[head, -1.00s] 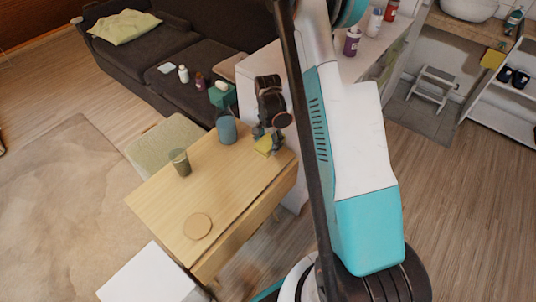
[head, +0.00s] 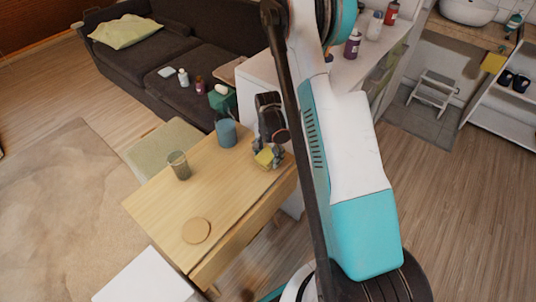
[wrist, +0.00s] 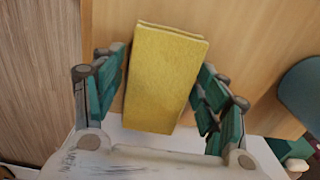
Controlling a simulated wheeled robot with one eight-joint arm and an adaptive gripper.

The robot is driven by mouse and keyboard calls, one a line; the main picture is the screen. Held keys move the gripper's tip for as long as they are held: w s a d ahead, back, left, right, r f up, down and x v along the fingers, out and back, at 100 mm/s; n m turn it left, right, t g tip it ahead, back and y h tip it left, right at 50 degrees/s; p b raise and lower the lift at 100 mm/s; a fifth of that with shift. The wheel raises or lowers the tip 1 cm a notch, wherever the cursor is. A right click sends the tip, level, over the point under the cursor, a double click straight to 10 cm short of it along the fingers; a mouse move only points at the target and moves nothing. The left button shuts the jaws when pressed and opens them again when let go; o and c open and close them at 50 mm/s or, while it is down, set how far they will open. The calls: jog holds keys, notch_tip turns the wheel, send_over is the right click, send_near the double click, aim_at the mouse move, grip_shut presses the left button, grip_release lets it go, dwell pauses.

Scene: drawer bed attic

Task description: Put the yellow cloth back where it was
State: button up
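The folded yellow cloth (head: 264,157) is at the right corner of the wooden table, at my gripper (head: 268,150). The table's wood shows behind the cloth. Whether the cloth's lower edge touches the tabletop cannot be told.
On the table (head: 160,205) are a blue cup (head: 226,132), a grey-green glass (head: 179,165) and a round coaster (head: 196,231). A green tissue box (head: 222,98) is beyond. A yellow item (head: 493,62) hangs by the right counter. The table's middle is clear.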

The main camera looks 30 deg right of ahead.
aim_at(268, 153)
dwell(0.3)
notch_tip(268, 153, up, 12)
jog(key=p, duration=0.4)
jog(key=shift+r, duration=0.15)
